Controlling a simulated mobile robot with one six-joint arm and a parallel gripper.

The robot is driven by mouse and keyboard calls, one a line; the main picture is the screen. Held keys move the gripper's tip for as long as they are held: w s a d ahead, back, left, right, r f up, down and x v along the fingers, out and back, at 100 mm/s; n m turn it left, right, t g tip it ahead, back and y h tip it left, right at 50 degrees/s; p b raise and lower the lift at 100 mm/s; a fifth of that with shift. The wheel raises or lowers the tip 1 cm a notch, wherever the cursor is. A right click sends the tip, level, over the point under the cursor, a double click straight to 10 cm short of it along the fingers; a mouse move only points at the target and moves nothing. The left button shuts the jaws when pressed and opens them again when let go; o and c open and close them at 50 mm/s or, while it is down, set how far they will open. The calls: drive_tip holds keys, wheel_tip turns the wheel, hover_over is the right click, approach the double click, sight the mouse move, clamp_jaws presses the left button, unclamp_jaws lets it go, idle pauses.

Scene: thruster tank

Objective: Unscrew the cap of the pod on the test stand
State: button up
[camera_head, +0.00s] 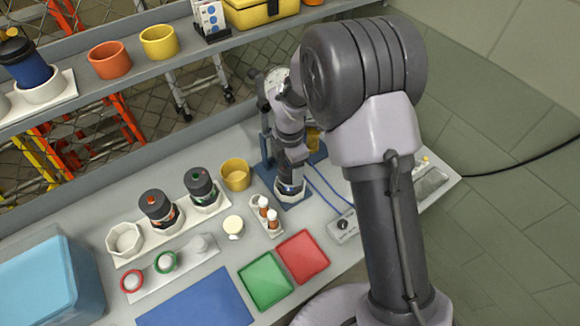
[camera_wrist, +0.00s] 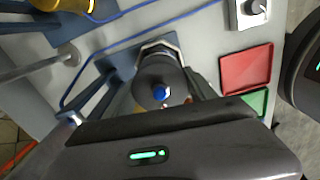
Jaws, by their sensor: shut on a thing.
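The pod (camera_head: 290,186) stands upright in the white holder of the blue test stand (camera_head: 297,199), at the middle of the bench. In the wrist view its dark round cap (camera_wrist: 154,73) with a blue centre dot shows from above. My gripper (camera_head: 290,167) comes down over the pod from above and is shut on the cap. The cap's thread and most of the pod's body are hidden by my gripper.
Two dark pods (camera_head: 158,205) (camera_head: 201,186) stand in a white rack left of the stand, beside a yellow cup (camera_head: 236,174). Green (camera_head: 265,280) and red (camera_head: 302,256) trays lie in front. A control box (camera_head: 343,226) with blue cables sits right of the stand.

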drive_tip(key=n+p, duration=0.2)
drive_tip(key=n, duration=0.2)
drive_tip(key=shift+r, duration=0.15)
drive_tip(key=n+p, duration=0.3)
drive_tip(key=n, duration=0.2)
drive_tip(key=shift+r+p, duration=1.9)
drive_tip(key=shift+r, duration=0.7)
